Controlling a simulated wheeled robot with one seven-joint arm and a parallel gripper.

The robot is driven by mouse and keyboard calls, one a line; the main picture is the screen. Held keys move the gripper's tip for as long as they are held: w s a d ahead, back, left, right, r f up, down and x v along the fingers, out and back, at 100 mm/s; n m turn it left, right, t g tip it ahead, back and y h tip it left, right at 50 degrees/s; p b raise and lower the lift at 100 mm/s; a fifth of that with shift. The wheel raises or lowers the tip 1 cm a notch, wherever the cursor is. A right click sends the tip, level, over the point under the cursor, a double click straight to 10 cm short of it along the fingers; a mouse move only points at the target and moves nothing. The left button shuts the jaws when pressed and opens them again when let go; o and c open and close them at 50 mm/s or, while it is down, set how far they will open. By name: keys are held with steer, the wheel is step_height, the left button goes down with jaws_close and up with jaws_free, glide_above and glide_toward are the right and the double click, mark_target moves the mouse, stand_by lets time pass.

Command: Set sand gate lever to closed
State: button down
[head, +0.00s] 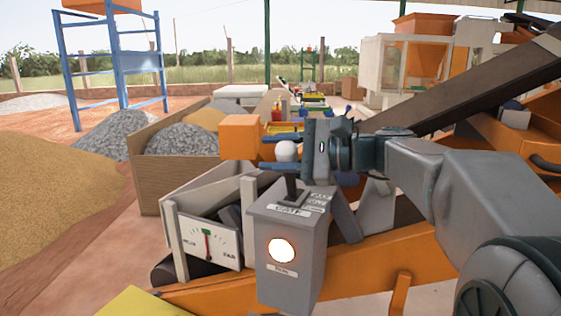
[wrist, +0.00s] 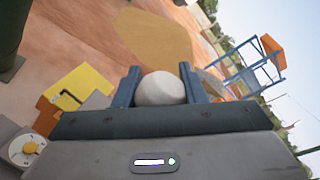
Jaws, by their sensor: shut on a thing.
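The sand gate lever stands on top of a grey control box (head: 292,240) in the head view. Its white ball knob (head: 287,151) sits on a short dark stem (head: 291,187) that rises from a slot in the box top. My gripper (head: 272,152) reaches in from the right, with one blue finger on each side of the knob. In the wrist view the knob (wrist: 160,89) fills the gap between the two blue fingers, and the gripper is shut on it. The labels on the box top are too small to read fully. A round lamp (head: 281,250) on the box front glows.
A dial gauge (head: 208,242) with a red needle stands left of the box. An orange conveyor frame (head: 350,271) runs behind it. An orange block (head: 240,137) shows just left of the fingers. Sand (head: 50,190) and gravel (head: 182,140) lie at the left.

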steer(key=shift+s+a+f+n+b, duration=0.2)
steer(key=shift+s+f+n+b, duration=0.05)
steer(key=shift+s+n+b, duration=0.2)
steer(key=c, duration=0.9)
jaws_free()
steer(key=v, duration=1.4)
steer(key=shift+a, duration=0.1)
